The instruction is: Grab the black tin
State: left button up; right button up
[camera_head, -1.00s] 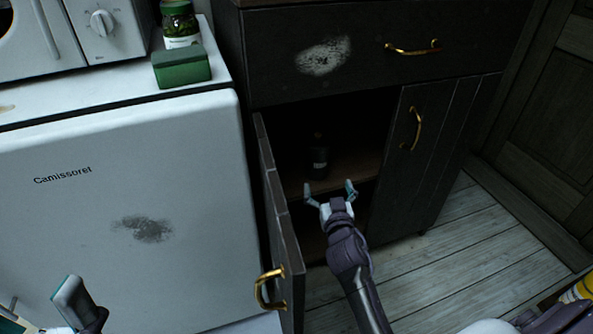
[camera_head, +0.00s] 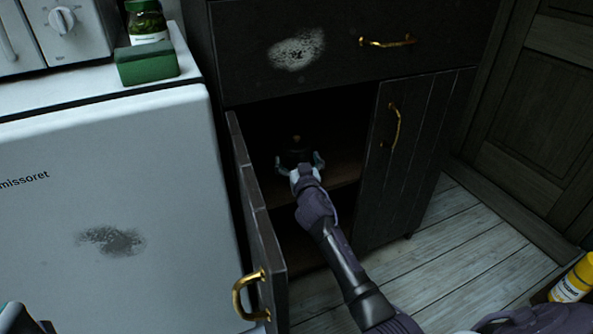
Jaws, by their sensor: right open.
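The black tin (camera_head: 296,147) stands on the shelf inside the dark cabinet, behind the open left door. It is hard to make out in the shadow, and its lower part is hidden by my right gripper. My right gripper (camera_head: 299,163) is open and reaches into the cabinet, with its fingers at the left and right of the tin. I cannot tell whether they touch it. Only a sliver of my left gripper (camera_head: 14,314) shows at the bottom left corner.
The open cabinet door (camera_head: 256,215) with its brass handle stands close to the left of my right arm. The right door (camera_head: 418,150) is shut. A white fridge (camera_head: 150,190) stands at the left, with a green box (camera_head: 147,66) and a jar (camera_head: 147,22) on top.

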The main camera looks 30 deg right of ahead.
jog(key=shift+w+d+r, duration=0.1)
jog(key=shift+w+d, duration=0.1)
jog(key=shift+w, duration=0.3)
jog(key=c, duration=1.8)
grip_shut()
jog(key=shift+r, duration=0.15)
